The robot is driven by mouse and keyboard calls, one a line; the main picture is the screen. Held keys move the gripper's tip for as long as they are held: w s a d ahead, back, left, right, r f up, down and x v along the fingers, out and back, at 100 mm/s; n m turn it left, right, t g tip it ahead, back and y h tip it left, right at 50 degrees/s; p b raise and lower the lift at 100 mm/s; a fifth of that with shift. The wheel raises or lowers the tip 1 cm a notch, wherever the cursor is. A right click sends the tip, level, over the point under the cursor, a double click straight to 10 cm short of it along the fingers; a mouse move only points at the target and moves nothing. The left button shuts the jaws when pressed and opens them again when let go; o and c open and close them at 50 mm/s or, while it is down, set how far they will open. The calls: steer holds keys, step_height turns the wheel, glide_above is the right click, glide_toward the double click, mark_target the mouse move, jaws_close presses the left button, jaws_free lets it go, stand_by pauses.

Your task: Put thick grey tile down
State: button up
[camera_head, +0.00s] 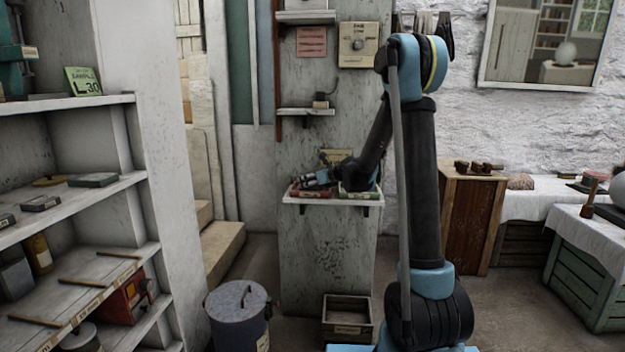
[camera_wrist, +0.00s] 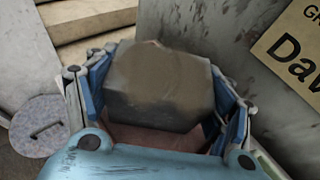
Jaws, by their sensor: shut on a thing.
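The thick grey tile (camera_wrist: 160,88) fills the middle of the wrist view, a brownish-grey block with a chipped top edge. My gripper (camera_wrist: 165,100) is shut on it, with blue-and-grey fingers at its left and right sides. In the head view my gripper (camera_head: 318,180) is low over the left part of a small white wall shelf (camera_head: 333,200). The tile cannot be made out clearly there. A reddish surface (camera_wrist: 155,138) shows below the tile in the wrist view; whether they touch cannot be told.
A red tray (camera_head: 296,190) and a green tray (camera_head: 358,194) are on the shelf, partly hidden by my arm. A lidded grey bin (camera_head: 238,312) and a wooden crate (camera_head: 347,330) stand on the floor below. White shelving (camera_head: 75,200) stands at the left.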

steer(key=o, duration=2)
steer(key=shift+o, duration=0.2)
steer(key=s+d+r+n+g+h, duration=0.15)
steer(key=s+d+n, duration=0.35)
steer(key=s, duration=0.5)
steer(key=s+d+r+n+g+h, duration=0.1)
steer(key=s+d+r+n, duration=0.15)
steer(key=s+d, duration=0.55)
steer(key=s+d+f+n+g+h, duration=0.1)
steer(key=s+d+f+n, duration=0.3)
steer(key=s, duration=0.7)
steer(key=s+d+f+n+g+h, duration=0.2)
steer(key=s+d+f+n, duration=0.3)
steer(key=s+n, duration=0.4)
steer(key=s+d+f+n+g+h, duration=0.2)
steer(key=s+d+f+n+h, duration=0.2)
steer(key=s, duration=1.1)
steer(key=d+n, duration=0.2)
steer(key=n, duration=0.1)
steer(key=shift+f, duration=0.25)
